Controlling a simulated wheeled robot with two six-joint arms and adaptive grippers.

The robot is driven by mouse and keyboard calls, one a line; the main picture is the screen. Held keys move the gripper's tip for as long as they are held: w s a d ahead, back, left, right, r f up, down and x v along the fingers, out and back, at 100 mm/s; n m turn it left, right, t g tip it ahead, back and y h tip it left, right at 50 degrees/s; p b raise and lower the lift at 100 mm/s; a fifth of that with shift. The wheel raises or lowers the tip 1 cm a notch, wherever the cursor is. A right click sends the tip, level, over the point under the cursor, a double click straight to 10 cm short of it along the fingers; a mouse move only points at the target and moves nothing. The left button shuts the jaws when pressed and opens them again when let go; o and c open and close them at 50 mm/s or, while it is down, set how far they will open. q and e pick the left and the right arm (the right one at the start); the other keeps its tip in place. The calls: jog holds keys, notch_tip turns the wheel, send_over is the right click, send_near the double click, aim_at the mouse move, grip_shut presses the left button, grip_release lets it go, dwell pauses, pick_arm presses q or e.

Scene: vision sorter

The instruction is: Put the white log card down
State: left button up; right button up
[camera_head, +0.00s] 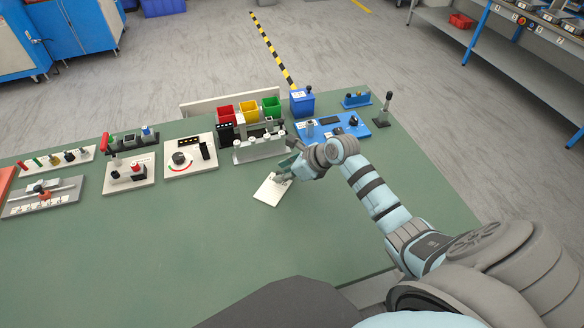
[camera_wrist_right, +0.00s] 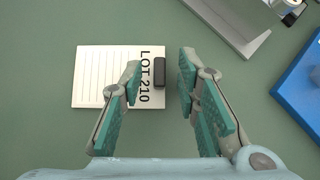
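The white log card (camera_head: 268,190) lies flat on the green table, in front of the white rack. In the right wrist view the card (camera_wrist_right: 92,80) shows printed lines, the text "LOT 210" and a black grip block (camera_wrist_right: 160,72) at its right edge. My right gripper (camera_head: 284,177) is at the card's upper right end. In the wrist view its two fingers (camera_wrist_right: 160,66) are apart, one on each side of the black block, with a visible gap to it. The left finger covers part of the card. My left gripper is not in view.
Behind the card stands a white rack (camera_head: 258,148) with red, yellow and green bins beyond it. A blue fixture (camera_head: 350,133) is to the right, a dial panel (camera_head: 190,158) to the left. The table (camera_head: 180,250) is clear left of and in front of the card.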

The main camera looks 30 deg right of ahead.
jog(key=p+v, duration=0.1)
jog(key=v, duration=1.1)
jog(key=shift+p, duration=0.35)
jog(key=shift+w, duration=0.1)
